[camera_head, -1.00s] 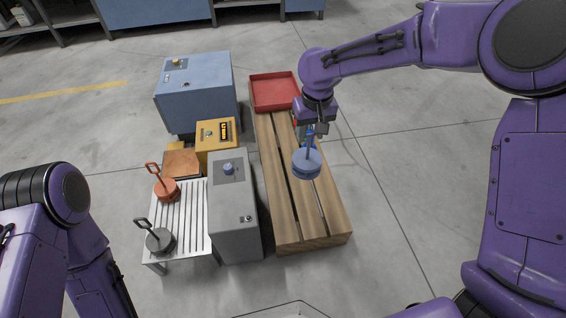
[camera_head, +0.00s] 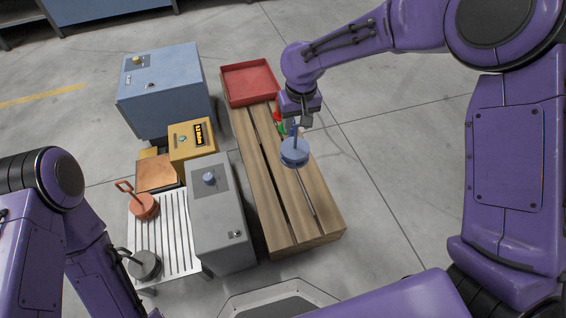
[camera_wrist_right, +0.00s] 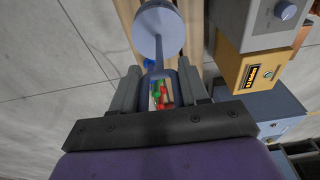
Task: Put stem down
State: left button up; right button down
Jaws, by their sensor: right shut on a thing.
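A blue stem with a round disc (camera_head: 295,155) and a thin rod handle hangs from my right gripper (camera_head: 299,122), over the wooden slatted bench. In the right wrist view, the two fingers of my right gripper (camera_wrist_right: 160,80) are closed on the handle of the blue stem (camera_wrist_right: 158,20), with the disc beyond the fingertips. I cannot tell whether the disc touches the bench.
The wooden bench (camera_head: 275,220) is mostly bare in front. A red tray (camera_head: 250,80) sits at its far end, and small red and green items lie near my right gripper. A grey box (camera_head: 222,225), a yellow box (camera_head: 190,143) and a blue cabinet (camera_head: 165,95) stand to the left.

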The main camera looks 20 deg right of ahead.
pick_arm(q)
notch_tip(320, 180, down, 8)
jog(key=s+g+b, duration=0.1)
jog(key=b, duration=0.6)
jog(key=shift+s+d+r+m+h, duration=0.2)
jog(key=shift+d+m+h, duration=0.1)
jog(key=shift+m+h, duration=0.1)
pick_arm(e)
jog(key=s+a+f, duration=0.2)
jog(key=f, duration=0.9)
jog(key=s+a+f, duration=0.2)
jog(key=f, duration=1)
jog(key=shift+f, duration=0.15)
jog(key=c, duration=0.6)
grip_release()
jog(key=shift+o, duration=0.2)
